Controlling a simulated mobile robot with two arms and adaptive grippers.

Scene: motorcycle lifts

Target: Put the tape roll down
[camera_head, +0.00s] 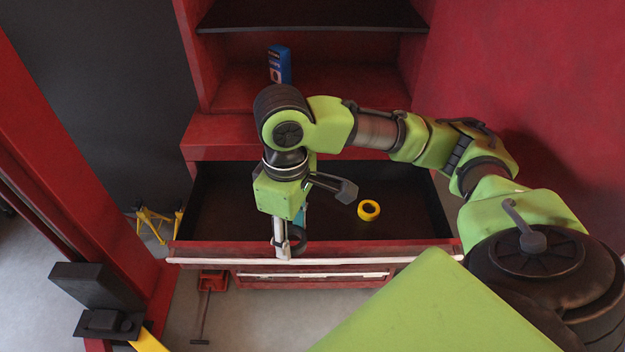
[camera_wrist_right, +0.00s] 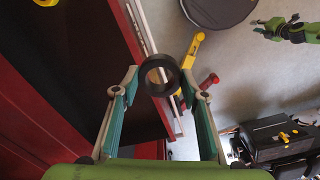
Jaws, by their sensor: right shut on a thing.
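My right gripper (camera_head: 290,245) reaches down over the front of the open drawer (camera_head: 215,215). It is shut on a black tape roll (camera_head: 298,236), close to the drawer's front edge. In the right wrist view the black tape roll (camera_wrist_right: 160,75) sits between the fingertips of my right gripper (camera_wrist_right: 163,82). Its height over the drawer is hard to tell. A yellow tape roll (camera_head: 368,210) lies on the drawer's dark floor, right of the gripper.
A blue box (camera_head: 279,65) stands on the red cabinet's shelf behind the drawer. A red post (camera_head: 75,165) rises at the left. Yellow stands (camera_head: 152,222) and a red floor jack (camera_head: 212,282) are on the floor. The drawer floor around the yellow roll is clear.

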